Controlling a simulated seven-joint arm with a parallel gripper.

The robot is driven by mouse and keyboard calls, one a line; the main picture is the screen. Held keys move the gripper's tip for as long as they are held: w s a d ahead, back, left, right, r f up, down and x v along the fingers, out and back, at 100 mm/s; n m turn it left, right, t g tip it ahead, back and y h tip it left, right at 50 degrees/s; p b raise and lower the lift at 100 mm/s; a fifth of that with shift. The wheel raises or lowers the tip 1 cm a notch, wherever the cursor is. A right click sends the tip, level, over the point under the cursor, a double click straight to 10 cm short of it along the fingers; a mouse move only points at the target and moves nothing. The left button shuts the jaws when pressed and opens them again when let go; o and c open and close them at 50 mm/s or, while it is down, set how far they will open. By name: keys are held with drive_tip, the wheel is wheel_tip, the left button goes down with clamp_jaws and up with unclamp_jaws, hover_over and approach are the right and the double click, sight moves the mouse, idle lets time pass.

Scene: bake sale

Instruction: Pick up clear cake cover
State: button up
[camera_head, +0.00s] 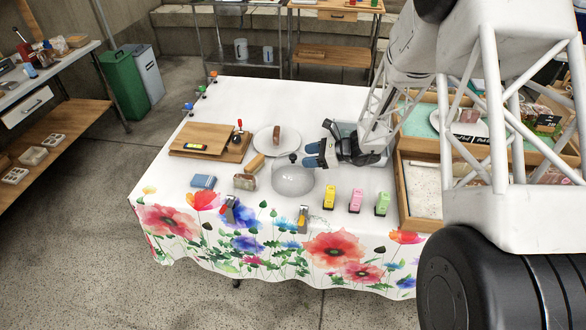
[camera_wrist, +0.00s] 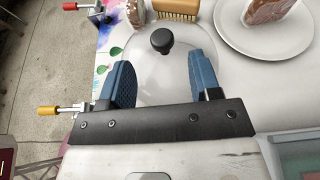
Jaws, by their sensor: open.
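The clear cake cover (camera_head: 292,181) is a see-through dome with a dark knob, standing on the floral tablecloth near the middle of the table. It also shows in the wrist view (camera_wrist: 158,72), with its black knob (camera_wrist: 162,41) beyond my fingertips. My gripper (camera_head: 313,154) has blue finger pads and is just above the dome's right side in the head view. In the wrist view my gripper (camera_wrist: 157,75) is open, one finger on each side of the dome's middle, with nothing held. Whether the pads touch the dome, I cannot tell.
A white plate with a cake slice (camera_head: 276,135) lies behind the dome. A wooden brush (camera_head: 255,162) and a blue box (camera_head: 203,181) are at its left. Yellow, pink and green (camera_head: 382,204) items stand to its right. Wooden trays (camera_head: 403,190) are at the right.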

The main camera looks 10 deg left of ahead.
sight(295, 156)
drive_tip(key=shift+x, duration=2.6)
drive_tip(key=shift+w+r, duration=0.15)
drive_tip(key=shift+r, duration=0.05)
clamp_jaws()
